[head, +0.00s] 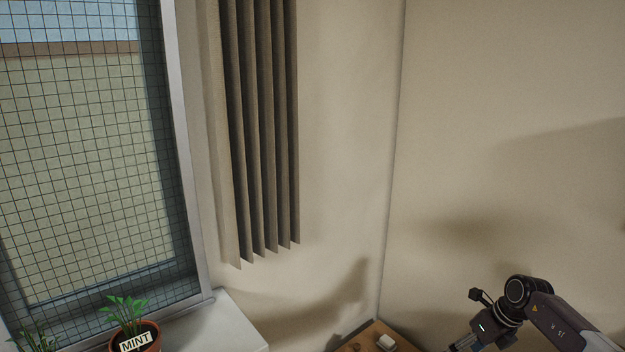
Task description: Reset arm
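My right arm comes in from the lower right corner, with its dark wrist joint at the bottom right of the head view. The gripper end of this arm runs off the bottom edge, so its fingers are hidden. My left arm and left gripper do not show. No hob or lid is in view.
A window with a wire grid (90,160) fills the left, beside a grey-brown curtain (262,130). A potted mint plant (133,335) stands by the white sill (225,325). A wooden surface (362,340) with a small pale object (386,342) shows at the bottom. Bare walls meet in a corner.

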